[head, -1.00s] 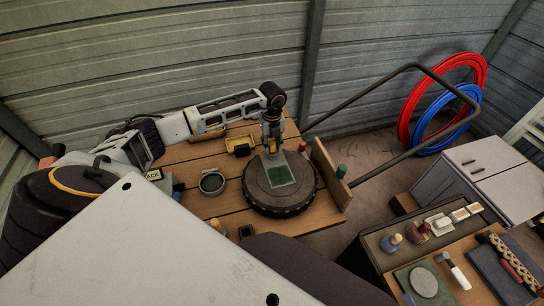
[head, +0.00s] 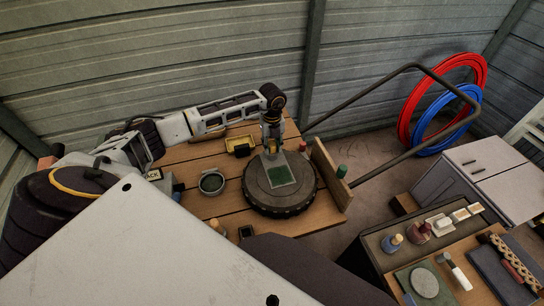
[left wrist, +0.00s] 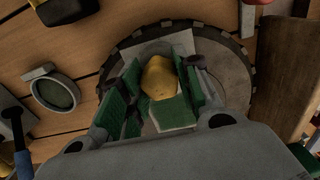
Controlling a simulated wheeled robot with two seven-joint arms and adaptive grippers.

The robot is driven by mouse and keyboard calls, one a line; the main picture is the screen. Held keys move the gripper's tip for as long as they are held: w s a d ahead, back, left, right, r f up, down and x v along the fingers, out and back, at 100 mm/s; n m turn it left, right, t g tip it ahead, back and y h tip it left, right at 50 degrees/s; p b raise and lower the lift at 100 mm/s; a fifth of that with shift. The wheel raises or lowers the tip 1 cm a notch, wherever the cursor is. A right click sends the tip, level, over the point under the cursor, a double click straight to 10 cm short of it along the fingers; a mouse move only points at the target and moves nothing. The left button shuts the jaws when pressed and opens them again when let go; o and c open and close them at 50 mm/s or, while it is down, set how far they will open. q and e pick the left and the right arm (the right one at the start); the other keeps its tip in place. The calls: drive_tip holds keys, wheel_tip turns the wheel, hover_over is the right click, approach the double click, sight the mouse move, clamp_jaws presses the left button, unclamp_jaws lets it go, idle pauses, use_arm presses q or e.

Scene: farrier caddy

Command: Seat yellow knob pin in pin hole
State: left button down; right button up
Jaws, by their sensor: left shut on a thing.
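The yellow knob pin (left wrist: 158,78) is between the green-padded fingers of my left gripper (left wrist: 153,88) in the left wrist view. The gripper is shut on its rounded yellow head. In the head view, my left gripper (head: 272,148) points down over the back part of a dark round turntable (head: 255,200). A pale plate with a green patch (head: 282,177) lies on the turntable, directly below and in front of the gripper. The pin's shank and the pin hole are hidden, so I cannot tell whether they meet. My right gripper is not in view.
A round grey dish (head: 211,183) and a yellow-and-black item (head: 240,147) sit left of the turntable. An upright wooden board (head: 329,172) stands close on its right. A cluttered side bench (head: 375,243) and a bent dark rail (head: 375,84) are farther right.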

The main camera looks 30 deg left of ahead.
sight(272, 144)
use_arm(q)
drive_tip(key=c, duration=0.9)
unclamp_jaws()
drive_tip(key=shift+f, duration=0.1)
drive_tip(key=shift+c, duration=0.2)
drive_tip(key=shift+r, duration=4.05)
